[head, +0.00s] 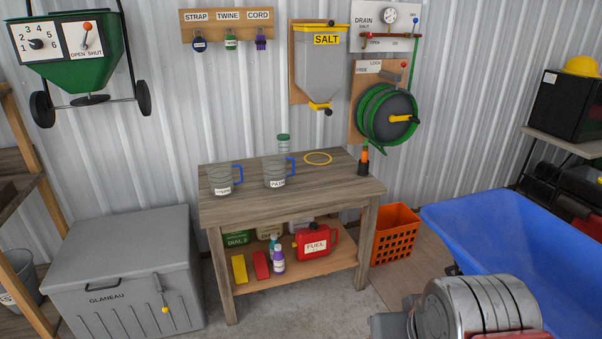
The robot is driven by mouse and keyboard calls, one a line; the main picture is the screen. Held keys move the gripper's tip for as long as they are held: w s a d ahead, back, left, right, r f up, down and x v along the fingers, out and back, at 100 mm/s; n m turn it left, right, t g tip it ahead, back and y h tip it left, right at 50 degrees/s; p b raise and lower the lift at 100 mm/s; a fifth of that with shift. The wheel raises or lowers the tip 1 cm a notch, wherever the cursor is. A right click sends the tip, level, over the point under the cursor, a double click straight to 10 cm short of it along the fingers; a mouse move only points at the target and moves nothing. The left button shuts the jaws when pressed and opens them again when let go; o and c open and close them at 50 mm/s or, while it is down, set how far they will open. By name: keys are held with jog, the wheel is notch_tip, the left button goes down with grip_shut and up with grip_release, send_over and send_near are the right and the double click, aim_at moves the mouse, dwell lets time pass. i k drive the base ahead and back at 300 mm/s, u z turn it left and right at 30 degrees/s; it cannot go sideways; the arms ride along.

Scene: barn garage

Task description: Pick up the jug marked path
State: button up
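Two clear jugs with blue handles on their right sides stand upright on the wooden table (320,196). The left jug (220,176) is near the table's left end and has a white label low on its front. The right jug (275,168) stands nearer the middle, also with a white label. The label print is too small to read surely; the right one looks like it may say PATH. My gripper is not in view; only a grey part of my arm shows at the bottom right, well away from the jugs.
A green-lidded jar (283,143) stands behind the right jug. A yellow ring (318,158) and an orange-and-black tool (363,161) are to its right. A salt dispenser (321,62) and hose reel (386,115) hang above. A blue wheelbarrow tray (485,222) fills the right foreground.

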aim_at(273, 164)
jog(key=z, duration=0.45)
jog(key=i, duration=2.8)
jog(key=u, duration=1.65)
